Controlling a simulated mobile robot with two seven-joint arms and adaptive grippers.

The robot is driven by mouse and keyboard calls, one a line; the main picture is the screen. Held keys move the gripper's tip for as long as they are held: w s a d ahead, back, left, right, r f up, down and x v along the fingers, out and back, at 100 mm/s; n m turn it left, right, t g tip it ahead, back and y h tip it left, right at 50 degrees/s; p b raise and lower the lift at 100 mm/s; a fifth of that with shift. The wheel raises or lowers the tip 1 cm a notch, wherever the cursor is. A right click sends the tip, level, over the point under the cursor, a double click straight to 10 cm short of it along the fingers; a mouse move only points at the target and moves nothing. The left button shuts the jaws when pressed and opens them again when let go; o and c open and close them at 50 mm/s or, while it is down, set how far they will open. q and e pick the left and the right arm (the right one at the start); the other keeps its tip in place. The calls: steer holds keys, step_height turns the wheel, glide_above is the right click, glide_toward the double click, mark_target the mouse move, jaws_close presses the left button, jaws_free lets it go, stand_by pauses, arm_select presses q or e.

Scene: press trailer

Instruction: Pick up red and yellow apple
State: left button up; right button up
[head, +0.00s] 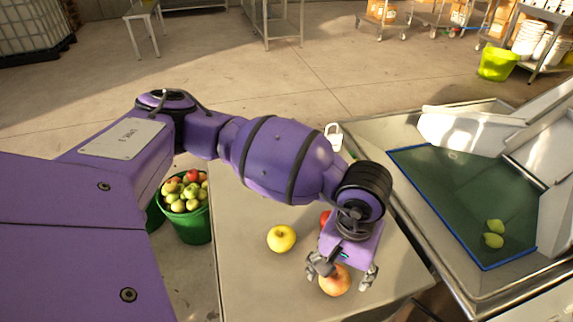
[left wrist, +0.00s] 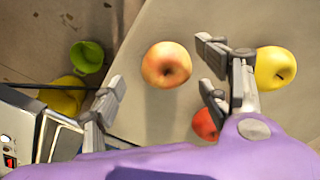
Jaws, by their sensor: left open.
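The red and yellow apple (head: 336,284) sits on the grey table near its front edge. In the left wrist view it (left wrist: 166,64) shows whole, with its dark stem hollow facing the camera. My left gripper (head: 344,275) is open over this apple, one finger on either side of it in the head view. In the left wrist view the apple lies between and a little beyond the open fingers, and I cannot tell whether they touch it. My right gripper is not in view.
A yellow apple (head: 281,238) lies left of the gripper. A red apple (head: 325,217) is partly hidden behind my arm. A green bucket of apples (head: 196,222) stands left of the table (head: 236,285). A metal chute (head: 445,172) with two green fruits stands at right.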

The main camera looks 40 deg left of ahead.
mark_target(338, 274)
arm_select(q)
steer(key=f, duration=0.4)
steer(key=shift+w+a, duration=0.25)
steer(key=shift+w, duration=0.1)
steer(key=shift+f, duration=0.45)
steer(key=shift+r, duration=0.1)
steer(key=c, duration=1.3)
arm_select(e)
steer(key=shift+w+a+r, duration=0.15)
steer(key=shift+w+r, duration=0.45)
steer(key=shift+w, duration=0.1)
arm_select(q)
steer(key=shift+w, duration=0.1)
